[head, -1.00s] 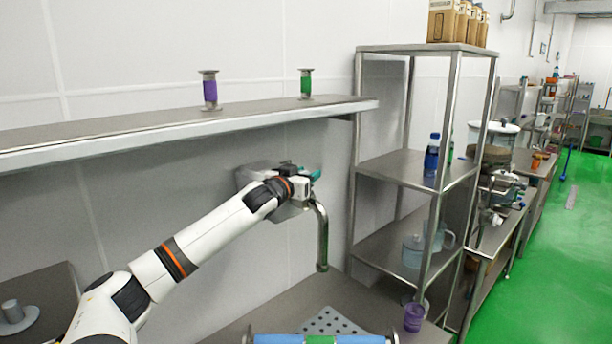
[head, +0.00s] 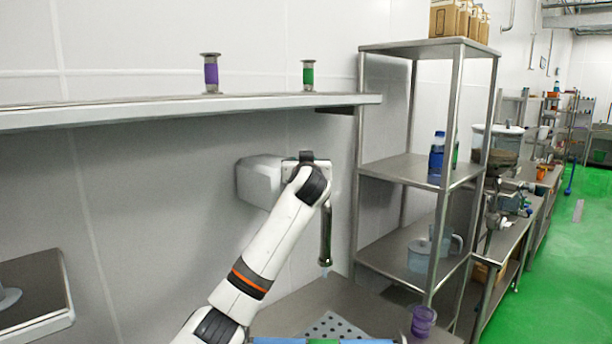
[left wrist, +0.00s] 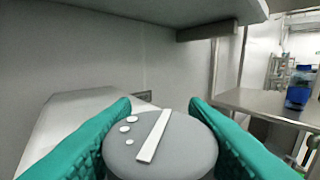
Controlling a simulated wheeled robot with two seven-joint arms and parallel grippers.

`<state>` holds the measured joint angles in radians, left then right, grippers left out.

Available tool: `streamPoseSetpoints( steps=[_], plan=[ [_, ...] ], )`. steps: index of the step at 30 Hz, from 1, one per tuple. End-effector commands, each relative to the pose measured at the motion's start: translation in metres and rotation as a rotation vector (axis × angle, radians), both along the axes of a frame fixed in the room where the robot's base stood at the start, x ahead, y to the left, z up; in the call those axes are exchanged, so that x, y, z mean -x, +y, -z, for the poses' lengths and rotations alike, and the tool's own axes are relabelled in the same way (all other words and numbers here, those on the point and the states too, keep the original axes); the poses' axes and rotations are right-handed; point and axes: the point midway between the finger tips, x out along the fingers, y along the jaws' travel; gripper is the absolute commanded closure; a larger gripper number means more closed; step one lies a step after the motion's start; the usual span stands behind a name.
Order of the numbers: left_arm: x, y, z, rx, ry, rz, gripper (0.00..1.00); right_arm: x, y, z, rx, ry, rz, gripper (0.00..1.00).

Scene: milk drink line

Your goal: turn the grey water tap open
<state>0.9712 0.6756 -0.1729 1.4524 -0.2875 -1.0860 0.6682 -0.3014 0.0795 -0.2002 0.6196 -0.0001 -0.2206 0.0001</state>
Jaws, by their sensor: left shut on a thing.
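The tap's pale housing (head: 258,182) is on the wall under the long shelf, and its metal spout (head: 326,235) hangs down over the bench. In the left wrist view, the grey round tap knob (left wrist: 185,150) has a slanted white bar and several white dots. My left gripper (left wrist: 160,138) has teal fingers on both sides of this knob and is shut on it. In the head view my left wrist hides the knob and the fingers. My right gripper is not in view.
A long shelf (head: 150,113) runs above the tap, with a purple spool (head: 211,74) and a green spool (head: 308,75) on it. A metal rack (head: 400,172) stands right of the tap. A purple cup (head: 423,321) is on the bench below.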

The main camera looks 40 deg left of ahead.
Motion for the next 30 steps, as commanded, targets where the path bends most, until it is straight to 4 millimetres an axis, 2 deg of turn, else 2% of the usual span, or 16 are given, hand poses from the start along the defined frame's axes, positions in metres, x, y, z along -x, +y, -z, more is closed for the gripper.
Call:
streamPoseSetpoints(
  steps=[1,6,14,21,30],
  plan=[
    [-0.002,-0.001,0.006,0.010,0.000,-0.041,0.82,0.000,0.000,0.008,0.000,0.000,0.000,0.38],
    [0.001,0.001,0.006,0.009,0.004,-0.203,0.82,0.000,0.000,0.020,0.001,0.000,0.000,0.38],
    [0.005,0.004,0.002,0.006,0.005,-0.451,0.82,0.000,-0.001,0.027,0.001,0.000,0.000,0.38],
    [0.010,0.005,-0.003,0.002,0.005,-0.680,0.82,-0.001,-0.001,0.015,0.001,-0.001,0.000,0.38],
    [0.015,0.006,-0.002,0.003,0.004,-0.859,0.82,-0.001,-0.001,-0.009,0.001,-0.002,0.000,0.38]
  ],
)
